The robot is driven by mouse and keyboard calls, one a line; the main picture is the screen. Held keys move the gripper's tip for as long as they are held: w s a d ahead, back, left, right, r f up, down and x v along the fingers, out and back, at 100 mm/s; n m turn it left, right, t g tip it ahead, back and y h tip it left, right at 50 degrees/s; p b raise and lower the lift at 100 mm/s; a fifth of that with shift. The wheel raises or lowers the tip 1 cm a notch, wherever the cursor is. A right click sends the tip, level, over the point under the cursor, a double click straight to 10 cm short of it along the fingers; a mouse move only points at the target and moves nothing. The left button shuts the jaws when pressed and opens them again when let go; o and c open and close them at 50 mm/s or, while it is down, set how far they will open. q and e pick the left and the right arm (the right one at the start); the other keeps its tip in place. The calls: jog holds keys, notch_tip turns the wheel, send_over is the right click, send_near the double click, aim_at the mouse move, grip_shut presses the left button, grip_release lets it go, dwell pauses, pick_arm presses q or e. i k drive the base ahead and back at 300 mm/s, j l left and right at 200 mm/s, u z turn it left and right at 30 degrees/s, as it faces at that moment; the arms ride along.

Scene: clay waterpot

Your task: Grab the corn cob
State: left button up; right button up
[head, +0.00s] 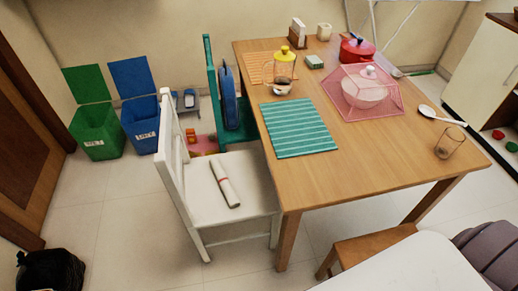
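I cannot make out a corn cob anywhere in the head view. The wooden table (375,148) stands right of centre, and nothing on it is recognisable as corn. Small red (498,134) and green (511,146) items sit low in the cabinet at the right edge; they are too small to name. Neither of my grippers is in view.
A white chair (250,171) holding a rolled paper (224,184) stands left of the table. A green bin (97,132) and a blue bin (141,122) stand by the back wall. A wooden stool (365,246) is in front. The left floor is mostly clear.

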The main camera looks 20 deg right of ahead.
aim_at(209, 153)
jog(key=z, duration=0.3)
jog(key=i+j+z, duration=0.2)
jog(key=j, duration=0.25)
jog(key=i+j+z, duration=0.25)
jog(key=j, duration=0.25)
jog(key=i+j+z, duration=0.1)
jog(key=j+z, duration=0.2)
jog(key=j, duration=0.2)
jog(key=i+j+z, duration=0.1)
jog(key=j+z, duration=0.15)
jog(key=j, duration=0.3)
jog(key=j+z, duration=0.25)
jog(key=j, duration=0.3)
jog(key=i+j+z, duration=0.2)
jog(key=j, duration=0.15)
jog(key=i+j+z, duration=0.15)
jog(key=j, duration=0.25)
jog(key=i+j+z, duration=0.2)
jog(key=j, duration=0.2)
jog(key=j+z, duration=0.2)
jog(key=j, duration=0.25)
jog(key=i+j+z, duration=0.2)
jog(key=j, duration=0.25)
jog(key=k, duration=0.05)
